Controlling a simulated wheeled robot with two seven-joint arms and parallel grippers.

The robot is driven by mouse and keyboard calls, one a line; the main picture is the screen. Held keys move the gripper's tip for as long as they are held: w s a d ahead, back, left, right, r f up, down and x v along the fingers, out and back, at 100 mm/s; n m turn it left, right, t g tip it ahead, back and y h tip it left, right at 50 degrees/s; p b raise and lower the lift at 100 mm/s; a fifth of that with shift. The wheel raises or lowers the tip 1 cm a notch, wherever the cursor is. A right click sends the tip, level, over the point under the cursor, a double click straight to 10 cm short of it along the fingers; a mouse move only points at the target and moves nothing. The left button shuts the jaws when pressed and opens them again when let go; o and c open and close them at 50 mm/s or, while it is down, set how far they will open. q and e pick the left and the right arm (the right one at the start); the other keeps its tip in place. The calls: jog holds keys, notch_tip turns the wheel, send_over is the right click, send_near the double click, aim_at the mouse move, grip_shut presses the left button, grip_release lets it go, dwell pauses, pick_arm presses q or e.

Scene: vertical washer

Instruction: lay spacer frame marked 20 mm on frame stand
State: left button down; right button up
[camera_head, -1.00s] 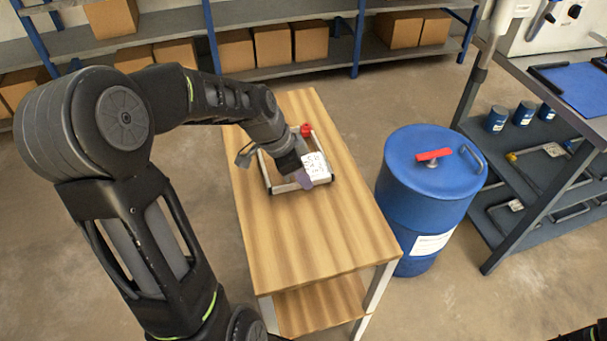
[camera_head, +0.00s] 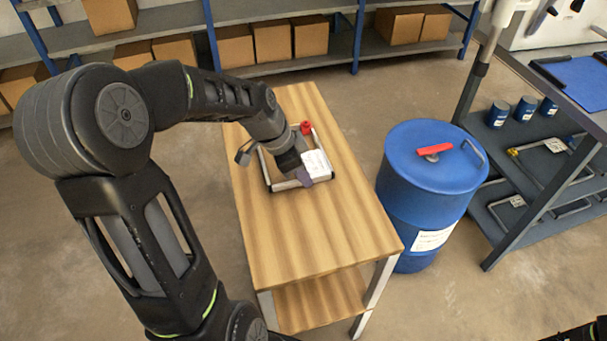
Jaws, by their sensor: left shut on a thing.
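A light metal rectangular frame (camera_head: 328,158) with dark corners lies on, or just above, the wooden table's far half. A white label plate (camera_head: 316,163) with unreadable print shows on or over it. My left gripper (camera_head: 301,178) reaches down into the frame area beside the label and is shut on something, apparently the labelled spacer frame. Its fingertips and grip are partly hidden by the wrist. I cannot tell a separate stand from the spacer frame here, nor read 20 mm.
A red knob-like piece (camera_head: 306,128) is at the frame's far corner. The wooden table's (camera_head: 300,235) near half is bare. A blue drum (camera_head: 418,200) stands to its right. A grey rack (camera_head: 545,195) at right holds blue cans and other frames. Shelves with boxes (camera_head: 272,42) stand behind.

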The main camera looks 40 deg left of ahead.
dwell(0.3)
pick_arm(q)
jog(key=c, duration=1.5)
grip_release()
jog(key=shift+r+p, duration=2.7)
jog(key=shift+r, duration=1.25)
